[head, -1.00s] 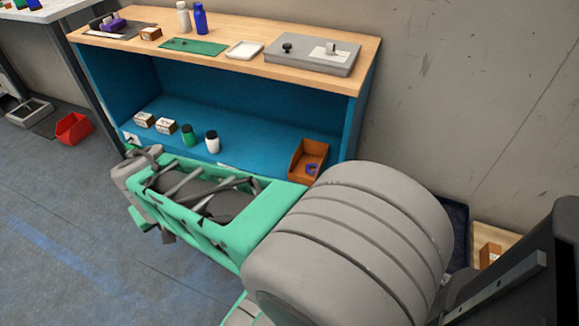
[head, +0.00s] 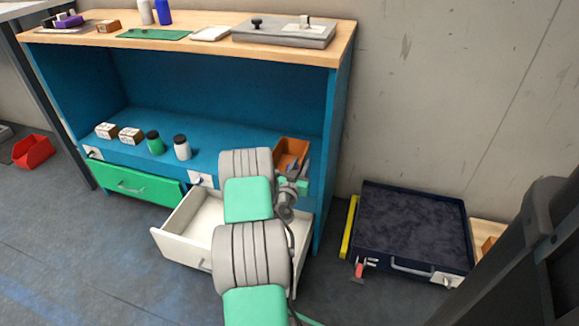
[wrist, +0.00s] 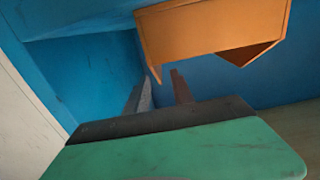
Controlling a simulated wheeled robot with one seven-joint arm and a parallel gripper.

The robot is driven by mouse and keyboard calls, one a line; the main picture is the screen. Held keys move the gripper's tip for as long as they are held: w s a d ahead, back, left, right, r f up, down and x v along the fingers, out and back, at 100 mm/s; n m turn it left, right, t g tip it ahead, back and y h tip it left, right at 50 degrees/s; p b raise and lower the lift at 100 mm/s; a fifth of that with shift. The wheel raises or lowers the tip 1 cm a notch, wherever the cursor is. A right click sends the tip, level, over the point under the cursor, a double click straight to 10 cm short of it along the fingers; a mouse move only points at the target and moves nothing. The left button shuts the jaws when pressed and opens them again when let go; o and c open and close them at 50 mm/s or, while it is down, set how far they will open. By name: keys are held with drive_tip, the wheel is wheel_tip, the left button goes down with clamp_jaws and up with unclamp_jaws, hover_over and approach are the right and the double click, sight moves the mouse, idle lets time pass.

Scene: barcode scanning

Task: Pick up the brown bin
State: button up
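The brown bin (head: 291,149) sits at the right end of the blue shelf in the head view, its lower part hidden by my arm. In the wrist view the orange-brown bin (wrist: 215,32) fills the top, just beyond the fingers. My gripper (wrist: 160,92) shows two fingers apart with a gap between them, and one corner of the bin hangs near that gap. Nothing is seen held. In the head view the wrist end is right in front of the bin, and the fingertips are hard to make out. I cannot tell if the fingers touch the bin.
An open white drawer (head: 183,236) juts out under my arm, beside a shut green drawer (head: 135,187). Jars (head: 182,148) and small boxes (head: 130,135) stand left on the shelf. The wooden top (head: 215,48) overhangs. An open dark case (head: 412,225) lies right on the floor.

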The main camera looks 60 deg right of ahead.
sight(303, 159)
drive_tip(key=d, duration=0.3)
drive_tip(key=shift+w+d, duration=0.25)
drive_tip(key=shift+w, duration=0.05)
clamp_jaws()
idle(1.0)
